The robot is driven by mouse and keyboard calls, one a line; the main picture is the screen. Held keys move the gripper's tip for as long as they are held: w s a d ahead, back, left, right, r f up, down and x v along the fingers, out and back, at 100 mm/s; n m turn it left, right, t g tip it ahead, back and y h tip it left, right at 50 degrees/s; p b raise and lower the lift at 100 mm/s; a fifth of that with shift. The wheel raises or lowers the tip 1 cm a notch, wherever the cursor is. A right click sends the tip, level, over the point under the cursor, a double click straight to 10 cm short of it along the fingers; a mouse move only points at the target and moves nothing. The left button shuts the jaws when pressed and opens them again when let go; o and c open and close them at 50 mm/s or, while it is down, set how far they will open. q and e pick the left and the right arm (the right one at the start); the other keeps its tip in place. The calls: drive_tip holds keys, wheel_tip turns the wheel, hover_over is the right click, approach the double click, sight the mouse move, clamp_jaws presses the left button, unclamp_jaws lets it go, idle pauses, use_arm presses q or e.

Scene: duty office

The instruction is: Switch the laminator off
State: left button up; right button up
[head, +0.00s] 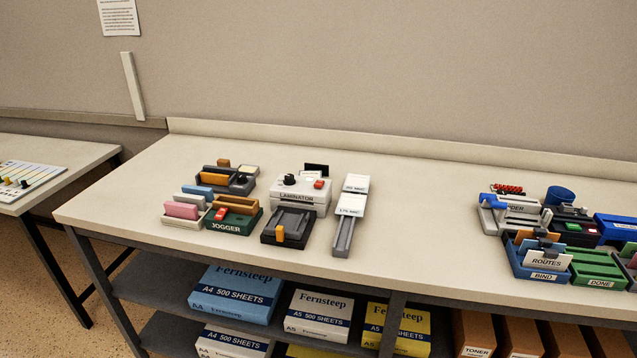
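A dark upright panel stands behind the switch. Neither my left nor my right gripper shows in the head view.
The green jogger (232,222) and coloured trays stand left of the laminator. A black device with an orange lever (281,233) lies in front. A narrow grey slider device (343,236) stands at its right. The table (420,220) is bare between there and the right-hand cluster.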

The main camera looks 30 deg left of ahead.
drive_tip(key=shift+s+f, duration=0.1)
drive_tip(key=shift+s, duration=0.85)
drive_tip(key=shift+w, duration=0.1)
drive_tip(key=shift+w, duration=0.85)
drive_tip(key=shift+s, duration=0.1)
